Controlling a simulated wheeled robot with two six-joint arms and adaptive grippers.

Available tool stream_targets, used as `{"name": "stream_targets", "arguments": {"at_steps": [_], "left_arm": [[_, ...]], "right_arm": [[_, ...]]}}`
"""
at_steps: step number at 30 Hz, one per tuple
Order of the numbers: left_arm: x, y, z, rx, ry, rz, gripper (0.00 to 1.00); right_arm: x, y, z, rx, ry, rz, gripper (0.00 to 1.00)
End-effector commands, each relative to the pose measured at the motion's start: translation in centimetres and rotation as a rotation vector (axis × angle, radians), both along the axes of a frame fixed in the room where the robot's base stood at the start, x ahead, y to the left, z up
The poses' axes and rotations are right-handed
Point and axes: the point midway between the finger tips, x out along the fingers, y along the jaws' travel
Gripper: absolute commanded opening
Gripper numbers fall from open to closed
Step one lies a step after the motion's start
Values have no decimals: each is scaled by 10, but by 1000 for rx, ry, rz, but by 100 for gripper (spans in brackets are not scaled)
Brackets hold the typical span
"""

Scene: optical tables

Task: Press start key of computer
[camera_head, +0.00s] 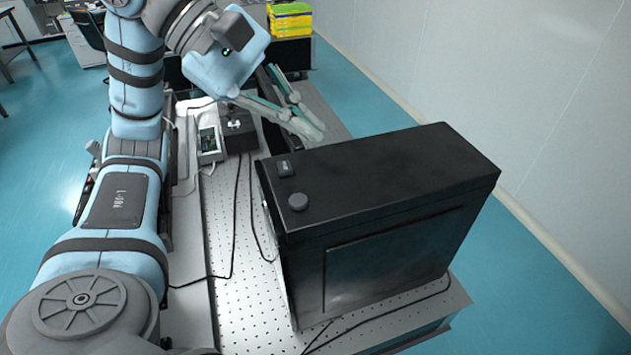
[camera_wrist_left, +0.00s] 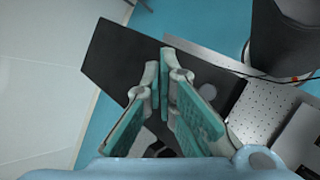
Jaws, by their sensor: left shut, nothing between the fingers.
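A black computer case (camera_head: 390,185) stands upright on the perforated table. My left gripper (camera_head: 318,133) is shut and empty, just beyond the far edge of the case top in the head view, apart from both button and piece. My right gripper is not in view.
The optical table (camera_head: 235,290) has cables lying across it. A small dark box with a knob (camera_head: 239,132) and a pale device with a screen (camera_head: 208,143) stand behind the case. Yellow-green boxes (camera_head: 290,20) are at the back. A white wall (camera_head: 520,90) is at right.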

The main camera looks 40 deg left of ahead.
Motion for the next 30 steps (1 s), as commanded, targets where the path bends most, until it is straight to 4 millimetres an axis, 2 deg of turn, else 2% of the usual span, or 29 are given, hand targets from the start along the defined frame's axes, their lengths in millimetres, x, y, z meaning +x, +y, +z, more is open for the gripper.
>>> {"name": "stream_targets", "arguments": {"at_steps": [6,10,18,24,30], "left_arm": [[-3,5,-1,1,1,16,0],[-3,5,-7,2,3,17,0],[-4,5,-44,6,7,15,0],[-3,3,-77,0,-1,10,0],[-3,3,-89,0,-1,10,0]], "right_arm": [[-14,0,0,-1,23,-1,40],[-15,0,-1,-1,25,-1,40],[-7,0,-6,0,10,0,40],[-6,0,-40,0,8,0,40],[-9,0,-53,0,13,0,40]]}}
